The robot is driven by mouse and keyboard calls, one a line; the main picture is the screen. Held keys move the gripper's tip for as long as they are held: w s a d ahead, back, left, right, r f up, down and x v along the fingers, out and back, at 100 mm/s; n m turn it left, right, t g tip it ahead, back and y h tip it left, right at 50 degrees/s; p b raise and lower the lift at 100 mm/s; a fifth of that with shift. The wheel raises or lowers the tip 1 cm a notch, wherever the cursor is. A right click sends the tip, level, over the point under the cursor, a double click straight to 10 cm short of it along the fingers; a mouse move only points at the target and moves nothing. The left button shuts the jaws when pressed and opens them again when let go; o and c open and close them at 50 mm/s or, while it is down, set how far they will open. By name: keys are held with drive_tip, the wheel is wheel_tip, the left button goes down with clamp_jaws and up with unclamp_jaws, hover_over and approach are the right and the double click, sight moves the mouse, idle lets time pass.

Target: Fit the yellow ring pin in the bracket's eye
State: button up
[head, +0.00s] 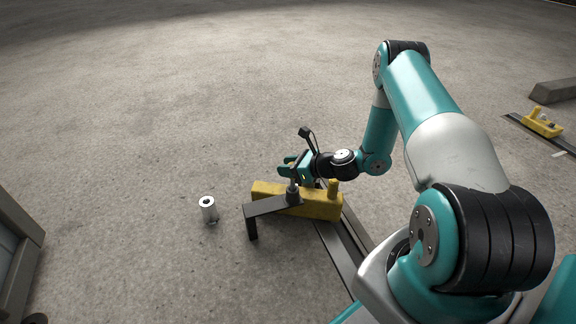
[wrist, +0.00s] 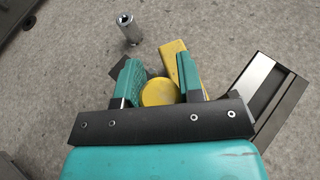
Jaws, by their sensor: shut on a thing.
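My gripper (head: 289,168) is held level above the yellow block and points left. In the wrist view its two teal fingers (wrist: 158,78) are closed against a round yellow top, which I take to be the yellow ring pin (wrist: 159,92). The dark bracket (head: 266,207) reaches across the front of the block, and part of it shows beside the left finger in the wrist view (wrist: 118,69). A short grey upright piece (head: 292,191) stands on the bracket's arm under the fingers. I cannot tell whether it is the pin's shank or the eye. The pin's lower end is hidden.
A silver hollow cylinder (head: 208,208) stands on the floor to the left. A dark rail (head: 339,250) runs toward me. The floor at left is mostly clear.

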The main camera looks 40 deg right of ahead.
sight(288, 187)
drive_tip(key=shift+f+b, duration=1.65)
drive_tip(key=shift+f, duration=1.25)
drive_tip(key=o, duration=1.1)
drive_tip(key=p+v, duration=0.9)
drive_tip(key=v, duration=0.8)
drive_tip(key=shift+s, duration=0.2)
